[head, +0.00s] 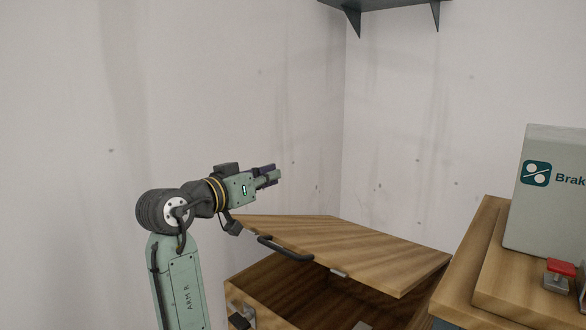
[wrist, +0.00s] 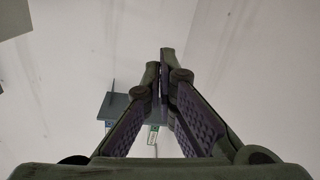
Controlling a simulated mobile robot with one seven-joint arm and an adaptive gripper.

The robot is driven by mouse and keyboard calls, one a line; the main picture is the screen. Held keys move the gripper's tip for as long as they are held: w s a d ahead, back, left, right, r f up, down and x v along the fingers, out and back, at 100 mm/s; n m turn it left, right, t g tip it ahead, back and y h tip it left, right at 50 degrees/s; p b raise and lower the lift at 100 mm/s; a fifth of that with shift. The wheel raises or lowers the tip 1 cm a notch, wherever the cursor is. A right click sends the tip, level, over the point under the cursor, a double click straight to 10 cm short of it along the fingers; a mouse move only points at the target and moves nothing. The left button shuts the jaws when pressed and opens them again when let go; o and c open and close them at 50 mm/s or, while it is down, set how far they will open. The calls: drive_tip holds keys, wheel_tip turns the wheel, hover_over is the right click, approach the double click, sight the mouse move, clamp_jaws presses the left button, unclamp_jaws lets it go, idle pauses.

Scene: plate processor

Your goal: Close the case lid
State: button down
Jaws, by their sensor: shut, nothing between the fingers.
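In the head view, the wooden case (head: 262,285) stands low in the middle. Its wooden lid (head: 340,245) is partly raised, tilted over the opening, with a gap between lid and case. A dark handle (head: 285,249) is on the lid's edge. A metal latch (head: 242,314) is on the case's side. My gripper (head: 275,175) is just above the lid's far left corner, pointing right, and appears apart from it. The wrist view shows my gripper (wrist: 166,75) with its fingertips together and nothing between them. The case is out of the wrist view, and its lower part is cut off in the head view.
A wooden bench (head: 468,250) stands at the right with a grey-green box (head: 550,190) labelled "Brak" and a red-topped button (head: 560,269). A dark shelf (head: 385,5) is on the wall above, also in the wrist view (wrist: 118,105). The space above the lid is clear.

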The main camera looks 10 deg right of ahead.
drive_tip(key=s+a+f+t+h+b, duration=0.1)
drive_tip(key=s+a+f+b, duration=0.1)
drive_tip(key=f+b, duration=0.4)
drive_tip(key=s+a+f+t+h+b, duration=0.1)
drive_tip(key=s+a+f+b, duration=0.2)
drive_tip(key=f+b, duration=0.3)
wheel_tip(320, 180, down, 5)
drive_tip(key=shift+a+r+h+b, duration=0.15)
drive_tip(key=shift+a+h+b, duration=0.15)
drive_tip(key=shift+a+b, duration=0.1)
